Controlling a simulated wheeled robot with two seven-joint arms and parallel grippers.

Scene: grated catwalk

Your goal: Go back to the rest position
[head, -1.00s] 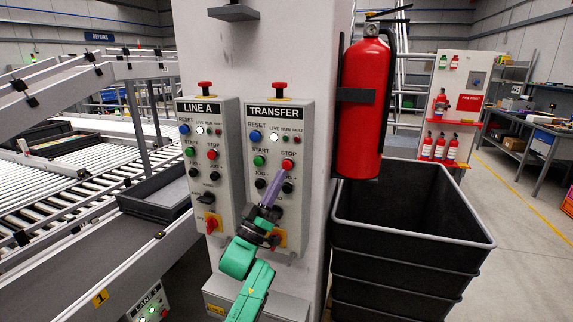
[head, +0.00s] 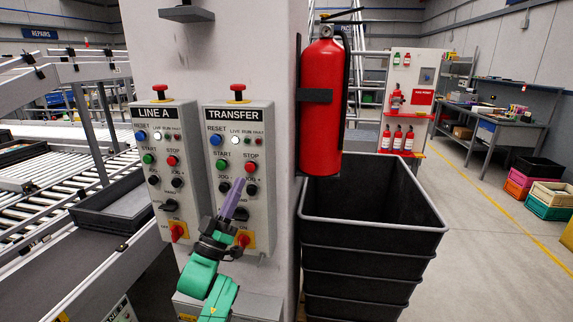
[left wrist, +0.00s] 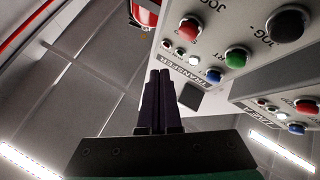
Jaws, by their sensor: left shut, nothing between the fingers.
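My left gripper (head: 238,186) has purple fingers and a green arm behind it. It is shut and empty, in front of the lower part of the TRANSFER panel (head: 259,118). In the head view its tips lie below the red STOP button (head: 250,167) and overlap the jog buttons; I cannot tell the gap. In the left wrist view the closed fingers (left wrist: 160,78) point up, with the panel (left wrist: 262,45) at the right and apart from them. The LINE A panel (head: 140,112) is on the left. My right gripper is not in view.
The panels hang on a pale column (head: 276,65) with a red fire extinguisher (head: 324,100) on its right side. Stacked black bins (head: 365,235) stand right of it. A roller conveyor (head: 40,180) fills the left. Open floor (head: 480,260) lies at the right.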

